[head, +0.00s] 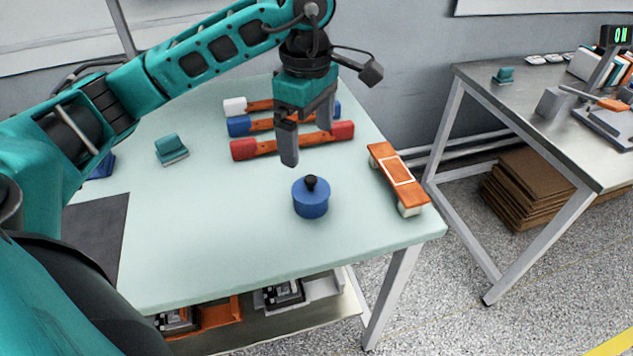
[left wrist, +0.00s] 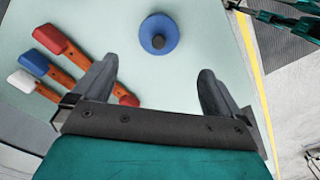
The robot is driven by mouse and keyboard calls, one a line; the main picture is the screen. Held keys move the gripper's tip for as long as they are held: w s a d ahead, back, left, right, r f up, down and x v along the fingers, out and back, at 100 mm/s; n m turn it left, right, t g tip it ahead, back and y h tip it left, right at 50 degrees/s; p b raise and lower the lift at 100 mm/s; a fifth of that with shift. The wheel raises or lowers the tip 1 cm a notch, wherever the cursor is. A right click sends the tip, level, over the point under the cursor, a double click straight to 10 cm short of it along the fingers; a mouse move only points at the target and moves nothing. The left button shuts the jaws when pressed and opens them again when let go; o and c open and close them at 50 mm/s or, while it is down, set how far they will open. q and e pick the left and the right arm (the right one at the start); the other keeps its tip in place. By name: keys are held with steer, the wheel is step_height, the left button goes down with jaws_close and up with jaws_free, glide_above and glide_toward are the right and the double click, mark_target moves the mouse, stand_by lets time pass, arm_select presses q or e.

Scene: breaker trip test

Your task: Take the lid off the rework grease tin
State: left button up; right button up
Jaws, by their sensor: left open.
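A round blue tin (head: 311,202) with a blue lid and a black knob (head: 311,183) on top stands upright near the right front of the light green table. The lid sits on the tin. In the left wrist view the tin's lid (left wrist: 168,37) is seen from above, beyond the fingertips. My left gripper (head: 308,138) is open and empty, pointing down above and behind the tin, apart from it. Its two fingers (left wrist: 155,75) are wide apart in the wrist view. My right gripper is not in view.
Several orange-handled tools with red (head: 244,149), blue and white ends lie behind the gripper. An orange board on pale feet (head: 399,178) stands right of the tin. A teal block (head: 171,149) and a dark mat (head: 95,235) are at left. Table around the tin's front and left is clear.

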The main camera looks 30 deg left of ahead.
arm_select(q)
glide_above(311, 178)
steer(key=f, duration=0.4)
steer(key=shift+s+a+f, duration=0.15)
steer(key=shift+s+f, duration=0.05)
steer(key=shift+f, duration=0.2)
steer(key=shift+w+f, duration=0.15)
steer(key=shift+f, duration=1.4)
steer(key=shift+w+f, duration=0.1)
steer(key=shift+f, duration=1.4)
steer(key=shift+c, duration=0.2)
steer(key=c, duration=1)
steer(key=shift+o, duration=0.2)
steer(key=shift+r, duration=0.2)
